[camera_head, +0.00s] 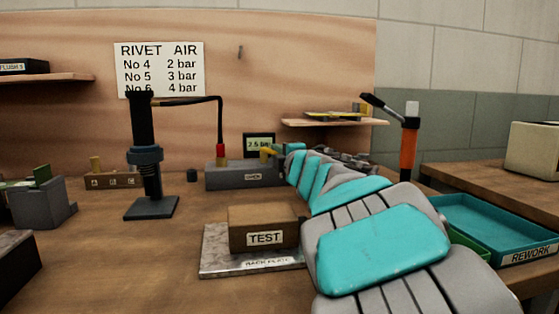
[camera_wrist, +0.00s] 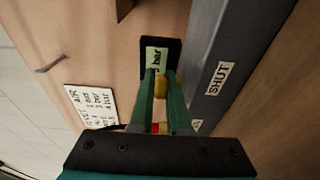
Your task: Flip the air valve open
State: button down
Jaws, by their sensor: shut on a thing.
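The air valve is a grey block (camera_head: 226,178) on the bench, with a yellow handle (camera_head: 267,152) at its right end. A red fitting and black hose join its left part. My gripper (camera_wrist: 162,78) has its green fingers shut on the yellow handle, which shows between them in the wrist view (camera_wrist: 161,88). A label reading SHUT (camera_wrist: 218,78) is on the block beside the fingers. A small gauge display (camera_head: 259,144) stands behind the block and seems to read 2.5 bar. My arm hides the block's right end in the head view.
A TEST box (camera_head: 262,229) sits on a metal back plate (camera_head: 222,255) in front of the block. A dark stand (camera_head: 150,180) rises at left. An orange-handled tool (camera_head: 409,145) and a teal REWORK tray (camera_head: 497,225) are at right. A RIVET AIR card (camera_head: 160,66) hangs behind.

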dwell(0.3)
jog(key=c, duration=1.2)
grip_release()
jog(key=shift+a, duration=0.1)
jog(key=shift+o, duration=0.2)
jog(key=shift+s, duration=0.15)
jog(key=shift+v, duration=3.85)
